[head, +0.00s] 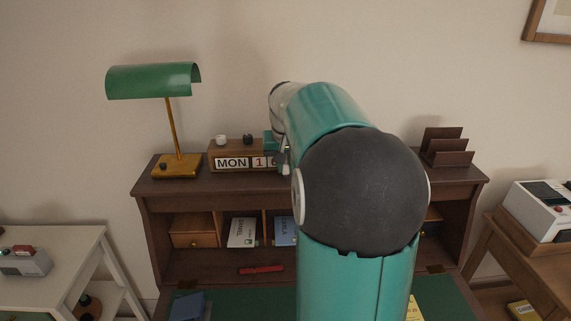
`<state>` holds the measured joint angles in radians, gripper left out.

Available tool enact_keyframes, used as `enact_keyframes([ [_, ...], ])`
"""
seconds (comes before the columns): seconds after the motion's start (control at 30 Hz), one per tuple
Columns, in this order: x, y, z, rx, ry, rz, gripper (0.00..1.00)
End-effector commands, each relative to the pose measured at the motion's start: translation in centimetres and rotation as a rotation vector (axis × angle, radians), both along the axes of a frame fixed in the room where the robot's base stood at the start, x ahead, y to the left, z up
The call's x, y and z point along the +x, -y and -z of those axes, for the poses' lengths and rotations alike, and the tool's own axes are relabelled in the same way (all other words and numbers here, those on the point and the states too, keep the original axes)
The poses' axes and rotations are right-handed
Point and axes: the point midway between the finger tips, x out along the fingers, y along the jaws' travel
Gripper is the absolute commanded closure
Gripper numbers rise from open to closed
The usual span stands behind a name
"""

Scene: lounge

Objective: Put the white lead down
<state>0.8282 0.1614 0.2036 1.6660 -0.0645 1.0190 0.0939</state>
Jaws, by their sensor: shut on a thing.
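My gripper (281,157) is at the right end of the wooden block calendar (240,165), which reads MON and a number that starts with 1. It is small and partly hidden behind my teal arm. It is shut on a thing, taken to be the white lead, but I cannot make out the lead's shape. I cannot tell whether the gripper touches the calendar or is in front of it. A white knob (221,140) and a black knob (248,139) are on top of the calendar.
The dark wooden desk (152,185) carries a green lamp (152,80) at left and a letter rack (446,147) at right. Its cubbies hold cards and a small drawer (192,232). A red object (261,269) lies below them. My arm hides the desk's middle.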

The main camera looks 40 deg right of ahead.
Motion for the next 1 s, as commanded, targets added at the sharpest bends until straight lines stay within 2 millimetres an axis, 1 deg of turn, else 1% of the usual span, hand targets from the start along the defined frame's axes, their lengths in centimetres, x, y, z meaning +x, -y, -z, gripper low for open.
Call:
enact_keyframes([
  [0.17, 0.0, 0.0, 0.0, -0.001, 0.001, -0.001, 1.00],
  [0.33, 0.0, 0.0, 0.4, 0.000, 0.000, -0.001, 1.00],
  [0.37, 0.0, 0.0, 0.3, -0.001, 0.001, -0.001, 0.77],
  [0.4, 0.0, 0.0, 0.3, -0.001, 0.001, 0.000, 0.69],
  [0.43, 0.0, 0.0, 0.3, 0.000, 0.000, -0.001, 0.63],
  [0.47, 0.0, 0.0, 0.3, 0.001, 0.000, -0.001, 0.61],
  [0.77, 0.0, 0.0, 0.1, -0.001, 0.001, 0.000, 0.61],
  [0.87, -0.1, -0.1, -0.6, -0.002, 0.002, -0.001, 0.61],
  [0.97, -0.4, -0.4, -2.0, -0.003, 0.003, -0.001, 0.61],
  [1.0, -0.5, -0.6, -2.8, -0.004, 0.005, -0.002, 0.61],
])
